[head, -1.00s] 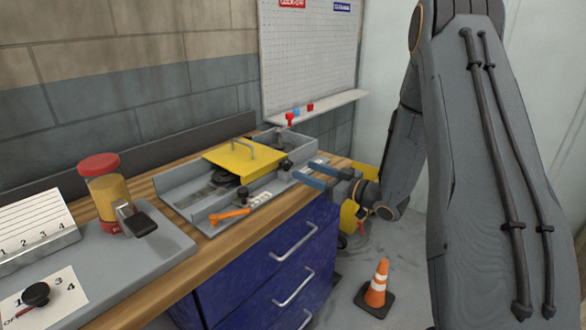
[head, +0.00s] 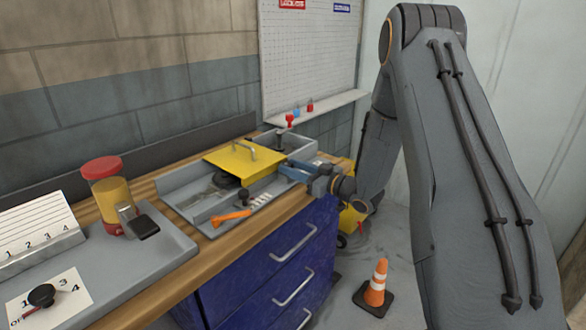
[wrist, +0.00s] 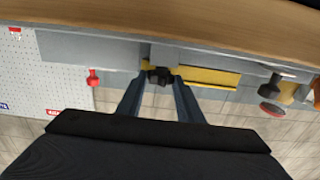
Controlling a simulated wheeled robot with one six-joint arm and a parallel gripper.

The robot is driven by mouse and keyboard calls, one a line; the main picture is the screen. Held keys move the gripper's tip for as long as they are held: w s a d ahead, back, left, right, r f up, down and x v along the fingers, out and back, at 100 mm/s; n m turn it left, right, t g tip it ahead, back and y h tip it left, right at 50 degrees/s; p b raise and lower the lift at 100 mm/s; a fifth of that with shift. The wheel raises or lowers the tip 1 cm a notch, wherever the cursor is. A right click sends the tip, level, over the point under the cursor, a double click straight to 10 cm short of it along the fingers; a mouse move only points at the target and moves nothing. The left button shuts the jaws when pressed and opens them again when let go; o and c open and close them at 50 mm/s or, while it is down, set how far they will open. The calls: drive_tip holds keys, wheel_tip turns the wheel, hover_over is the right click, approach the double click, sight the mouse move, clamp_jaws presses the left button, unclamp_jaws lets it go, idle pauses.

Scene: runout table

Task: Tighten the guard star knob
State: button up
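The yellow guard plate (head: 228,160) with its bar handle lies over the grey runout channel (head: 178,187) on the bench. In the wrist view its yellow edge (wrist: 212,77) shows behind a dark knob (wrist: 160,77), which looks like the guard star knob. My gripper (head: 283,170) is at the right end of the guard, with its blue fingers pointing left. In the wrist view my gripper (wrist: 159,84) is open. Its fingertips lie on either side of the knob, with a small gap visible on each side. In the head view that knob is hidden by my gripper.
An orange wrench (head: 230,218) and a small black knob (head: 244,196) are at the channel's front. A red-lidded jar (head: 112,195) and a numbered dial (head: 42,295) stand left. A traffic cone (head: 376,285) stands on the floor.

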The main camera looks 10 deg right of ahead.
drive_tip(key=shift+s+a+r+m+t+h, duration=0.1)
drive_tip(key=shift+a+m+t+h, duration=0.25)
drive_tip(key=shift+m+t+h, duration=0.65)
drive_tip(key=shift+c, duration=0.3)
drive_tip(key=shift+s+a+m+t+h, duration=0.1)
drive_tip(key=shift+m+t+h, duration=0.2)
drive_tip(key=shift+m+h, duration=0.65)
drive_tip(key=shift+a+m+t+h, duration=0.1)
drive_tip(key=shift+m+t+h, duration=0.3)
drive_tip(key=shift+h, duration=0.95)
drive_tip(key=o, duration=1.1)
drive_tip(key=shift+c, duration=0.2)
drive_tip(key=shift+d+y, duration=0.1)
drive_tip(key=shift+y, duration=0.2)
